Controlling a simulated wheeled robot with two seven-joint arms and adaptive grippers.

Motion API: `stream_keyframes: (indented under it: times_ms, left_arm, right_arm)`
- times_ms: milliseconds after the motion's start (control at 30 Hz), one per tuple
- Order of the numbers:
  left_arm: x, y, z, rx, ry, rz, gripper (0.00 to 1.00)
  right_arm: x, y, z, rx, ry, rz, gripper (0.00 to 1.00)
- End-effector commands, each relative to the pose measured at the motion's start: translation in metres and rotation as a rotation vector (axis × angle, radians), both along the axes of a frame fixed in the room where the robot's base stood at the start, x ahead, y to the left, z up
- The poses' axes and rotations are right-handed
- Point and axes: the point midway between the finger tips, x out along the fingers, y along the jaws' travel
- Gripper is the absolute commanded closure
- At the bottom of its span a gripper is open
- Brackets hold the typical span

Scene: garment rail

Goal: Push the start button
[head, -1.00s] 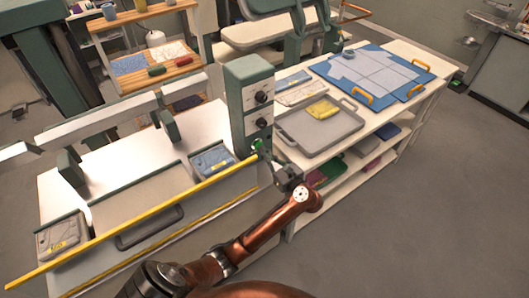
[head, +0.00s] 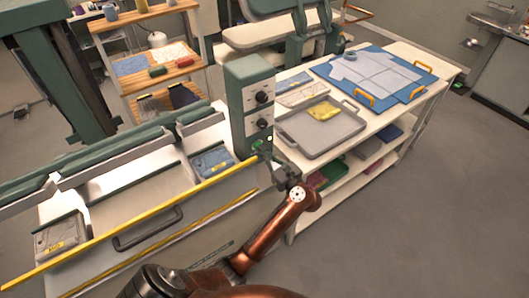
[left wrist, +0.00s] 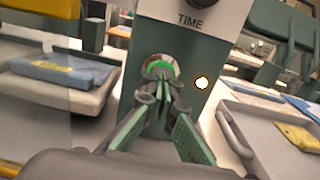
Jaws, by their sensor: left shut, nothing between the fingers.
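The start button is a round green button (head: 257,144) with a metal rim, low on the front of the green control box (head: 239,112). It shows in the left wrist view (left wrist: 158,66), below the word TIME. My left gripper (head: 270,159) is at the button from the front right, its fingers shut and empty. In the left wrist view the fingertips (left wrist: 162,90) overlap the button's lower part and hide it. I cannot tell whether they touch it. A small light (head: 269,138) glows right of the button. My right gripper is not in view.
Left of the box stands a press with long white and green beams (head: 130,160) and a yellow front bar (head: 120,222). To the right, a white table holds a grey tray (head: 330,140) and blue boards (head: 375,75). The floor at the right is clear.

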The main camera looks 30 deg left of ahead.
Motion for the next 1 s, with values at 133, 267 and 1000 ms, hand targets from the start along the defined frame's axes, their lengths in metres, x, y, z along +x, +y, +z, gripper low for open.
stream_keyframes:
  times_ms: [133,267,1000]
  left_arm:
    - [-0.010,-0.026,-0.002,-0.006,0.003,-0.003,1.00]
    - [-0.017,-0.047,-0.001,-0.006,0.001,-0.007,1.00]
    - [-0.026,-0.067,0.000,-0.004,-0.001,-0.008,1.00]
  right_arm:
    - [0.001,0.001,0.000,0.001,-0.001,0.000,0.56]
    - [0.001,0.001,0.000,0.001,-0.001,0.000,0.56]
    - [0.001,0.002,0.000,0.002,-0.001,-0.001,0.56]
